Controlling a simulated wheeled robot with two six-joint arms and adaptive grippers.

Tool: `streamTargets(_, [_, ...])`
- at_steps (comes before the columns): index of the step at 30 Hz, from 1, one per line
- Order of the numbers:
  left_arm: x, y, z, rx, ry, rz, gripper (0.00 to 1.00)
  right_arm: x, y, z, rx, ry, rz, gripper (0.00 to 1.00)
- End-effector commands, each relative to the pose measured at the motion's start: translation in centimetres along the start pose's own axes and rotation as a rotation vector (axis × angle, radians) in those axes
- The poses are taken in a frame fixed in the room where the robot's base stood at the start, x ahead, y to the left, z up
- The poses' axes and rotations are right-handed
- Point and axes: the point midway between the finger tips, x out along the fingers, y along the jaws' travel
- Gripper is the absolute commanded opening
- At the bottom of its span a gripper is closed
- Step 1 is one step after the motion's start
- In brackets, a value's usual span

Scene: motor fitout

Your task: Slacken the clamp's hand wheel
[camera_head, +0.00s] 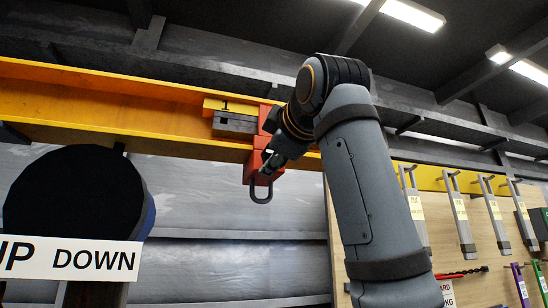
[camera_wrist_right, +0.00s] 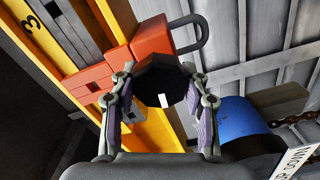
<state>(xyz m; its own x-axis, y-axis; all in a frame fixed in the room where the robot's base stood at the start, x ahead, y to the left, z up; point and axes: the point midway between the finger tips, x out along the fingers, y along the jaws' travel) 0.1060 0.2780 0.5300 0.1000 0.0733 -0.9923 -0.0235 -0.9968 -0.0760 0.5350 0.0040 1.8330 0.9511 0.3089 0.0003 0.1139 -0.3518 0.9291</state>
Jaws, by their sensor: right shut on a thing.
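The red clamp (camera_head: 262,165) sits on the yellow beam (camera_head: 150,110), with a dark shackle (camera_head: 261,192) hanging below it. In the right wrist view the red clamp body (camera_wrist_right: 152,41) and shackle (camera_wrist_right: 203,33) show beyond the fingers. The dark round hand wheel (camera_wrist_right: 160,84), with a white mark on it, is between my right gripper's two fingers. My right gripper (camera_head: 270,168) is at the clamp and is shut on the hand wheel. In the head view the arm and gripper hide the wheel. My left gripper is out of view.
A grey block (camera_head: 234,125) under a yellow plate marked 1 adjoins the clamp. A large dark drum (camera_head: 75,192) stands at left behind a white UP DOWN sign (camera_head: 70,259). Tools hang on a wall panel (camera_head: 450,215) at right. Space below the shackle is open.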

Motion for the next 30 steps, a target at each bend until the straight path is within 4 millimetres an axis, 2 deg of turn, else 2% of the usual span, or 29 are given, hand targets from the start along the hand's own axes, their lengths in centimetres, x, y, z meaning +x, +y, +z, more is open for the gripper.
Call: streamTargets(30, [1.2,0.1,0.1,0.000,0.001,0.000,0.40,0.0,-0.4,0.2,-0.930,0.001,-0.002,0.15])
